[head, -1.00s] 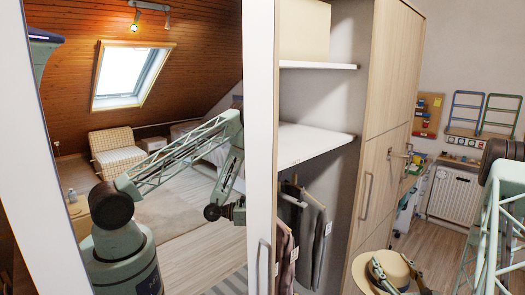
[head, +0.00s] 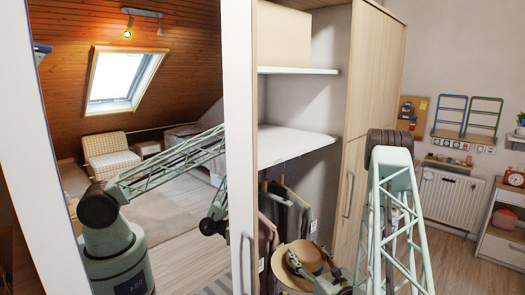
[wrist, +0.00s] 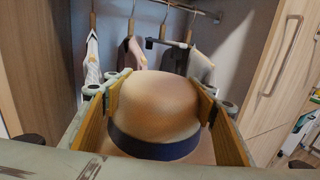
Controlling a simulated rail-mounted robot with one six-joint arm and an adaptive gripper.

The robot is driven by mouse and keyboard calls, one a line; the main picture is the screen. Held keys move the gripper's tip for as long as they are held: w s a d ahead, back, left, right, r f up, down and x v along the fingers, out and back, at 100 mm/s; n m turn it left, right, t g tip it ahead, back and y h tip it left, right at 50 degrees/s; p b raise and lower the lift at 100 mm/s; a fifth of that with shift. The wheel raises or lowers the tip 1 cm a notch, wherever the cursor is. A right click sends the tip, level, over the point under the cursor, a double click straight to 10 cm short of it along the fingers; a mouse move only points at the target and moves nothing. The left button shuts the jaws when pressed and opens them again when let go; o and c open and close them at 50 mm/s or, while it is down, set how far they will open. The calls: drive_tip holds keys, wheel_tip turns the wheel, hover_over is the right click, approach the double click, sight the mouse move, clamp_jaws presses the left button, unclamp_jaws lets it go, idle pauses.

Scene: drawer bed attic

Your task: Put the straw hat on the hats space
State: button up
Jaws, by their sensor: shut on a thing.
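The straw hat (head: 291,277) is tan with a dark band and sits low in front of the open wardrobe in the head view. In the wrist view the hat (wrist: 158,98) fills the middle, its rounded crown toward the camera. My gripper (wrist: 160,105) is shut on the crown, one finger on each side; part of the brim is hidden. No label marks the hats space. The wardrobe has an empty white middle shelf (head: 290,146), well above the hat.
A box (head: 284,34) stands on the upper shelf (head: 300,70). Clothes (head: 290,215) hang from a rail (wrist: 185,8) below the middle shelf. A wooden door (head: 365,110) stands to the right of the opening. The mirror (head: 130,150) at left reflects my arm.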

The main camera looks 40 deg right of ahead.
drive_tip(key=shift+w+a, duration=0.15)
drive_tip(key=shift+a, duration=0.05)
drive_tip(key=shift+w+r, duration=0.1)
drive_tip(key=shift+r, duration=0.05)
idle(0.3)
